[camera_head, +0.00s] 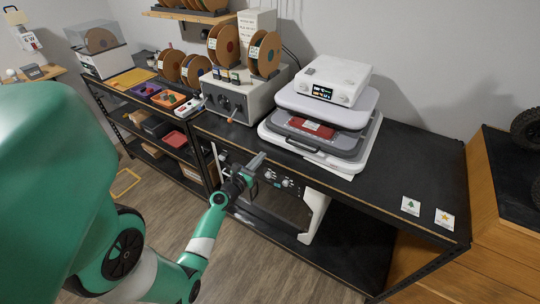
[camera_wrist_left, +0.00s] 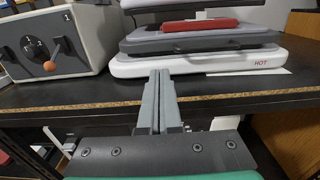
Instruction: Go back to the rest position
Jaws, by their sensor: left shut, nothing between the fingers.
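My left gripper (camera_head: 256,162) is shut and empty. In the head view it is in front of the black table's front edge, between the grey control box and the white press. In the left wrist view its closed fingers (camera_wrist_left: 159,90) point toward the white press base (camera_wrist_left: 195,66), which bears the word HOT, and appear apart from it. My right gripper is in neither view.
The press (camera_head: 320,110) holds a red item (camera_head: 312,128) on its grey plate. A grey box (camera_head: 240,96) with an orange-knobbed lever and spools stands to its left. Two small cards (camera_head: 411,206) lie on the black table (camera_head: 400,160) at right. Floor (camera_head: 250,270) is clear in front.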

